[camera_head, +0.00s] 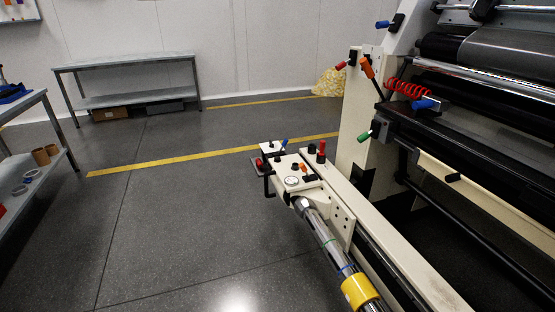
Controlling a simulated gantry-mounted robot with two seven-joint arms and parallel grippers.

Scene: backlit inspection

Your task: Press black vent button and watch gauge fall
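I cannot tell which one is the vent button. An orange lever (303,167) and a blue lever (284,143) are also there. Neither of my grippers is in view.
A large cream and black roller machine (480,130) fills the right side. A metal shaft with a yellow collar (360,290) runs from the panel toward the bottom. A grey workbench (125,62) stands at the back wall, another at the left edge. Grey floor (180,220) is clear left of the panel.

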